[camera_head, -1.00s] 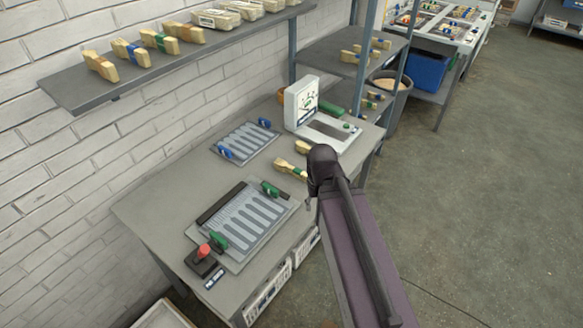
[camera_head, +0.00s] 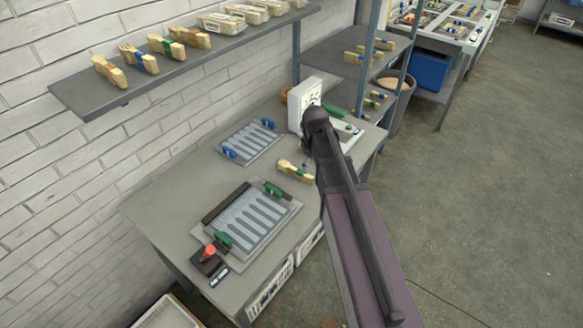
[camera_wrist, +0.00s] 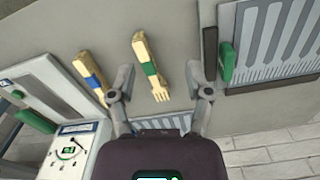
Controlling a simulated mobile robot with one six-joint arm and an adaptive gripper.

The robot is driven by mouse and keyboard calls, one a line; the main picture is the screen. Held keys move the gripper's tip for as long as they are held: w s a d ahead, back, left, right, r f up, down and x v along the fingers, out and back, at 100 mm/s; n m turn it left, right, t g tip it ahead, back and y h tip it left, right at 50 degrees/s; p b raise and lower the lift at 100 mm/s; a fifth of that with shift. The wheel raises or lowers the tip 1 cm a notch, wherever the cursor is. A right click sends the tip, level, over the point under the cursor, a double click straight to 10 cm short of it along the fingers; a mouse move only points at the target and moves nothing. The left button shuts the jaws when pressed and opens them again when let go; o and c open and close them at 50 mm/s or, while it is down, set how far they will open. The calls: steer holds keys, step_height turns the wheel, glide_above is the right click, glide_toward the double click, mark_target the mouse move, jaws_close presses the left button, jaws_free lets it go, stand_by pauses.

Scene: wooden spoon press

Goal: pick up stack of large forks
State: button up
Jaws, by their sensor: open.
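A wooden bundle with a green band (camera_wrist: 149,67) lies on the grey workbench (camera_wrist: 192,18); fork tines show at its near end. It also shows in the head view (camera_head: 294,171), left of my arm. A second wooden bundle with a blue band (camera_wrist: 92,77) lies to its left in the wrist view; my arm hides it in the head view. My gripper (camera_wrist: 160,68) is open and empty. In the wrist view the green-banded bundle appears between its fingers, nearer the left one; the height gap is unclear. My arm hides the fingers in the head view.
A press plate with green handles (camera_head: 249,222) and a plate with blue handles (camera_head: 248,143) lie on the bench. A white dial device (camera_head: 299,91) stands behind my arm. A red-knobbed control (camera_head: 209,257) sits at the front. A wall shelf (camera_head: 89,99) holds more bundles.

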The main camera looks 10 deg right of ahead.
steer(key=w+n, duration=0.1)
steer(key=w, duration=0.2)
steer(key=w+r+n, duration=0.1)
steer(key=w, duration=0.1)
steer(key=shift+w+r+n+p, duration=0.2)
steer(key=shift+w+n+p, duration=0.2)
steer(key=b, duration=0.9)
glide_above(308, 178)
step_height(308, 178, down, 9)
steer(key=shift+w+a+r, duration=0.1)
steer(key=shift+a+r, duration=0.05)
steer(key=shift+r, duration=0.05)
steer(key=shift+f+b, duration=2.4)
steer(key=shift+f, duration=0.2)
jaws_close()
